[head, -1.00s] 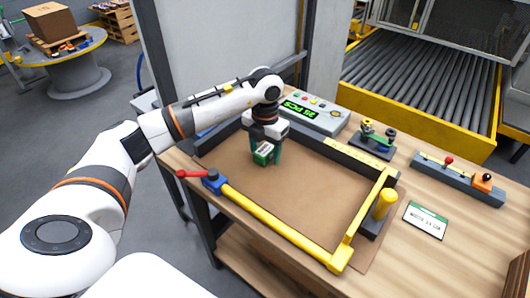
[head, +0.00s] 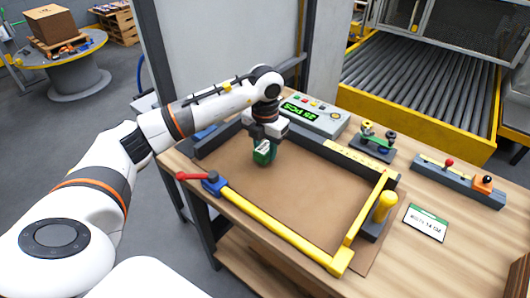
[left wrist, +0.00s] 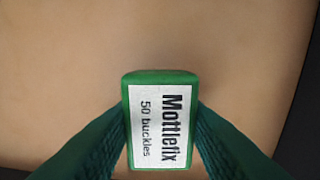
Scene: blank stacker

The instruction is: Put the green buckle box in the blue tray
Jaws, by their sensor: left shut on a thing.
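The green buckle box (head: 264,155) hangs at my left gripper (head: 265,146) over the back left part of the brown board. In the left wrist view, the box (left wrist: 160,118) has a white label reading "Mottlefix 50 buckles". The two dark green fingers of my left gripper (left wrist: 160,140) press on its sides, shut on it. I cannot tell how high it is above the board. A blue patch (head: 205,131) shows by the arm at the table's back left; it may be the blue tray, mostly hidden. My right gripper is not in view.
A brown board (head: 300,200) lies between dark rails and a yellow bar (head: 275,230) with a red-handled blue clamp (head: 213,184). A counter box (head: 315,117), a small fixture (head: 373,142) and a sign card (head: 426,223) stand around it. The board's middle is clear.

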